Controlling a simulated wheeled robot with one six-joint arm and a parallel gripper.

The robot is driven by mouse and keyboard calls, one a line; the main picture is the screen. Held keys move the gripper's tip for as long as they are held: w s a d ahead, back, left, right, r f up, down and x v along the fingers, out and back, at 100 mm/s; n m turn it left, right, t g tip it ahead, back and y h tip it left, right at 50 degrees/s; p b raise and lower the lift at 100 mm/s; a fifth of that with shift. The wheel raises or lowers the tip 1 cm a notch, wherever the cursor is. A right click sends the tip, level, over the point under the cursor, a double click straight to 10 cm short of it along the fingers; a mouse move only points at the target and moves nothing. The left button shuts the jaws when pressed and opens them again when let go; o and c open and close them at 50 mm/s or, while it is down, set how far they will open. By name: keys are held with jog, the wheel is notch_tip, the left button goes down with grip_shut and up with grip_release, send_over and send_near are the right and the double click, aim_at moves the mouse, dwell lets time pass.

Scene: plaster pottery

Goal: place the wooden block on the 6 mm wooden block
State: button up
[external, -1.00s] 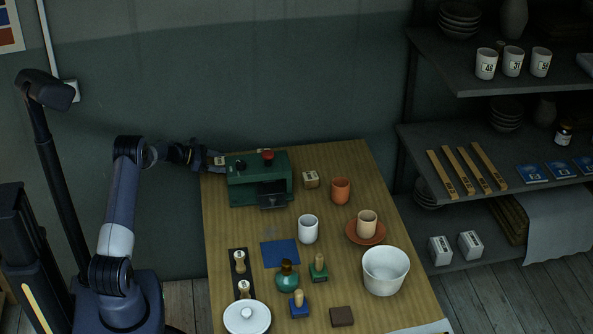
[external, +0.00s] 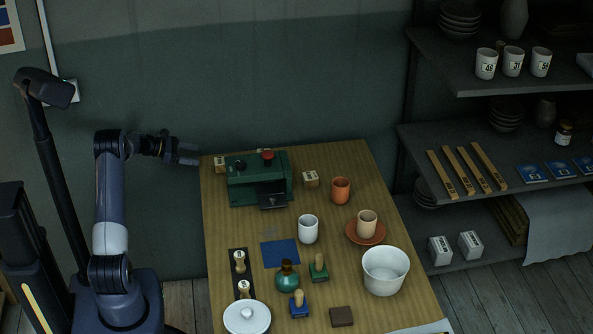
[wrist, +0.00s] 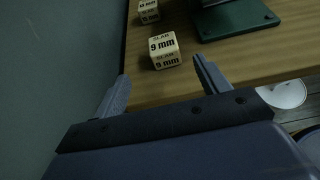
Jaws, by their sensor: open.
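A pale wooden block (external: 219,164) stands at the table's far-left corner, left of the green machine. In the wrist view this block (wrist: 165,52) reads "SLAB 9 mm" on two faces. I cannot tell which is the 6 mm block. My gripper (external: 188,153) is open and empty, just left of the 9 mm block and apart from it.
The green machine (external: 242,185) with a red knob stands close right of the 9 mm block. The table's left edge runs below my gripper.

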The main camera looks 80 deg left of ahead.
dwell(0.3)
jog(key=g+p, duration=0.9)
jog(key=p, duration=0.1)
send_near(221, 160)
jog(key=x, duration=1)
jog(key=shift+f, duration=0.1)
jog(key=shift+c, duration=0.3)
jog(key=c, duration=1.1)
